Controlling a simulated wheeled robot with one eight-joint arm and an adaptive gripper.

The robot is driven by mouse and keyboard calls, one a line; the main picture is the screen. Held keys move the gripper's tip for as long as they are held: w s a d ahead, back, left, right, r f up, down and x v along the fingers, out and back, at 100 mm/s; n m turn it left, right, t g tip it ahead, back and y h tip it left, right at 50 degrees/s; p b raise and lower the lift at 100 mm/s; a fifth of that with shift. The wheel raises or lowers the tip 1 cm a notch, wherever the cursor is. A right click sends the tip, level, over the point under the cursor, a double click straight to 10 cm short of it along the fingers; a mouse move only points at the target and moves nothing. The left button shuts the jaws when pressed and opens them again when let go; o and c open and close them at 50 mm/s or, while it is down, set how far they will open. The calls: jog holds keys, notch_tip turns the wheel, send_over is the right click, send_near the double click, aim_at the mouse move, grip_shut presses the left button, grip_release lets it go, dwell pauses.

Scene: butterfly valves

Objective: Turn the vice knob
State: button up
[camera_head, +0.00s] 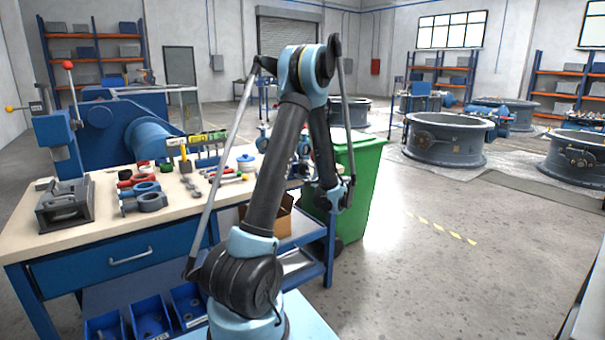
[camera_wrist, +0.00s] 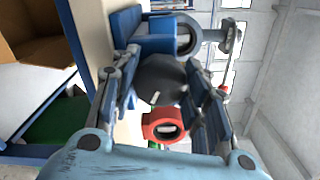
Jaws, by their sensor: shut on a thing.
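In the wrist view a dark grey round knob (camera_wrist: 160,82) sits in front of a blue vice (camera_wrist: 150,38) with a bright metal ring-shaped end. My gripper (camera_wrist: 166,88) has one finger on each side of the knob and is shut on it. Part of the knob's edge is hidden by the fingers. In the head view my arm reaches up and back down beyond the right end of the workbench; my arm hides most of the vice area there, and I cannot make out the fingertips.
A red ring (camera_wrist: 162,126) lies near my right finger. The workbench (camera_head: 110,245) holds several tools and a grey clamp block (camera_head: 65,205). A green bin (camera_head: 362,185) stands beside its right end, near a cardboard box (camera_head: 280,218). Open floor (camera_head: 450,250) lies to the right.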

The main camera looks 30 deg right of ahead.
jog(key=n, duration=0.5)
jog(key=shift+a+f+n, duration=0.1)
jog(key=shift+a+n, duration=0.05)
jog(key=shift+n, duration=0.25)
jog(key=n, duration=1)
jog(key=shift+n, duration=2.6)
jog(key=o, duration=1)
jog(key=shift+o, duration=0.2)
jog(key=s+d, duration=0.1)
jog(key=s, duration=1)
jog(key=shift+s+d, duration=0.15)
jog(key=shift+s, duration=0.25)
